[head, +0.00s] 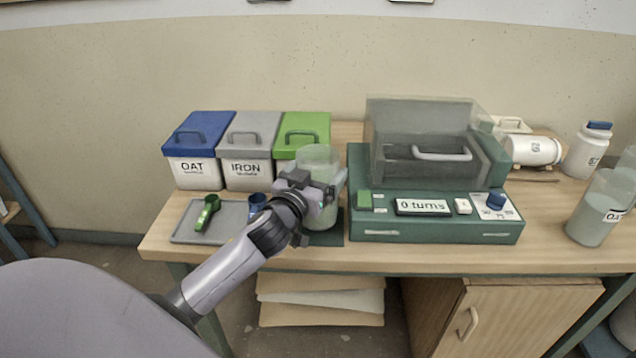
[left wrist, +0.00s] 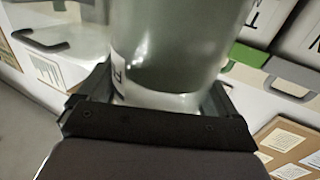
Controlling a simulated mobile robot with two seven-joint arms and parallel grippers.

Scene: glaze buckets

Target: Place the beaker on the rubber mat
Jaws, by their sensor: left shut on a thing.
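The clear beaker (head: 318,160) holds a grey-green liquid and stands upright in the head view, in front of the green-lidded bin. My left gripper (head: 318,194) is shut on it at mid-height. In the left wrist view the beaker (left wrist: 178,45) fills the space between the two fingers. The dark green rubber mat (head: 331,240) lies on the table under the beaker, mostly hidden by it and by my gripper. I cannot tell for sure whether the beaker's base touches the mat. My right gripper is not in view.
A green machine (head: 430,235) with a clear cover stands close right of the mat. Lidded bins, blue (head: 196,160), grey (head: 250,165) and green (head: 302,135), stand behind. A grey tray (head: 185,232) with scoops lies left. Another beaker (head: 592,225) stands far right.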

